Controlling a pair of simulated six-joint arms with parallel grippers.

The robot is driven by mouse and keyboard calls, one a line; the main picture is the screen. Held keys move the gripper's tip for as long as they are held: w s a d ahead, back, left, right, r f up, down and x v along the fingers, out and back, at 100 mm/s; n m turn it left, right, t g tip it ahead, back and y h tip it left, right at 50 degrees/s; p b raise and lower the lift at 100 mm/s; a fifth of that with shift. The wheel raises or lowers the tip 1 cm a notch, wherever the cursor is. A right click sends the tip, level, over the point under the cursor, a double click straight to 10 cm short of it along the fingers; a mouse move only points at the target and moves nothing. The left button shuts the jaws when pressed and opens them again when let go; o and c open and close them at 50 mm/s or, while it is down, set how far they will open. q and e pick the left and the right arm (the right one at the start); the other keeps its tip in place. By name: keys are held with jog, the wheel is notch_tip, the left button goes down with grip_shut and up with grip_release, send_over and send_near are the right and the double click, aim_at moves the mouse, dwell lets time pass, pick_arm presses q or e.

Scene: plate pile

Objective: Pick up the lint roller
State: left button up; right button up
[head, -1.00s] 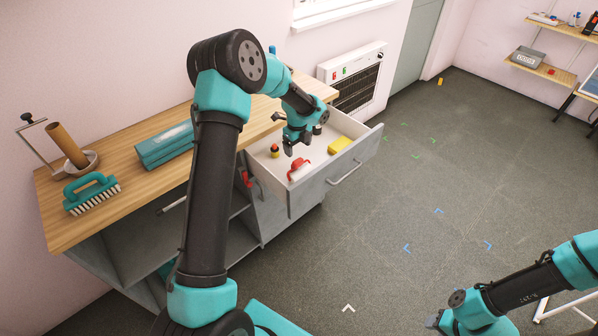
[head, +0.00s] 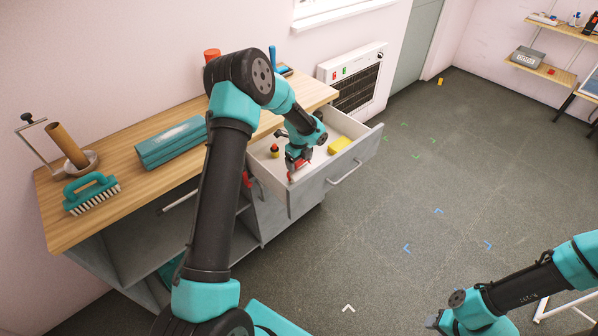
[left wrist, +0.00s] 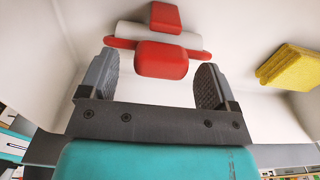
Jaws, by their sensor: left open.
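The lint roller, red with a white roll, lies in the open drawer; the left wrist view shows it (left wrist: 162,58) at the top middle, beyond and between the fingertips. The left gripper (left wrist: 157,78) is open, one finger at each side of the red handle, with nothing clamped. My right gripper (head: 437,320) is only partly seen at the bottom right, away from the drawer; its jaws are unclear.
The drawer (head: 325,183) also holds a yellow sponge (head: 339,145) to the right and a small red-and-black item (head: 274,150) to the left. Its walls stand close around the gripper. The wooden counter (head: 122,165) holds a brush (head: 92,192) and a teal box (head: 170,143).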

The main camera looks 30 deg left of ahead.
pick_arm(q)
jog(key=shift+f, duration=0.65)
jog(key=shift+c, duration=0.5)
jog(key=c, duration=1)
jog(key=shift+r, duration=0.15)
notch_tip(320, 180, up, 10)
jog(key=shift+f, duration=0.1)
